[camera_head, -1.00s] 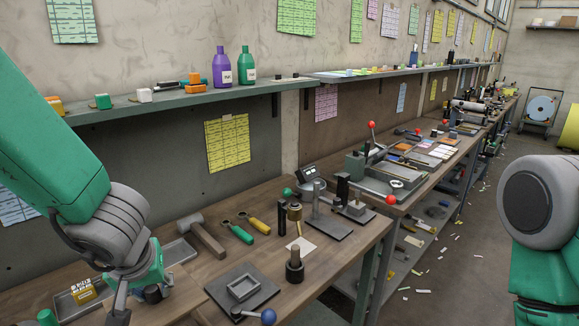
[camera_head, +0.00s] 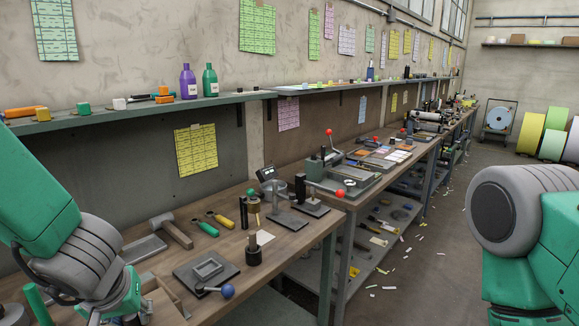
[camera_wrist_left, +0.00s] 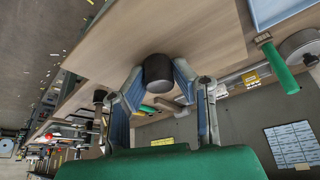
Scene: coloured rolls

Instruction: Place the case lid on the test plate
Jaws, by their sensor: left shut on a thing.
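My left gripper (camera_wrist_left: 158,85) has its two blue-grey fingers closed on a dark round piece (camera_wrist_left: 158,70) in the left wrist view; I cannot tell whether this is the case lid. In the head view only the base of the left gripper shows at the bottom left, and its fingertips are out of frame. A dark flat plate with a raised square frame (camera_head: 208,268), possibly the test plate, lies on the near bench, right of my left gripper. A lever with a blue knob (camera_head: 228,291) is at its front corner. My right arm shows at the right; its gripper is out of view.
A hammer (camera_head: 172,230), a green-handled tool (camera_head: 205,228) and a yellow-handled tool (camera_head: 222,220) lie behind the plate. A grey tray (camera_head: 143,249) lies behind my left gripper. A shelf (camera_head: 150,107) runs along the wall.

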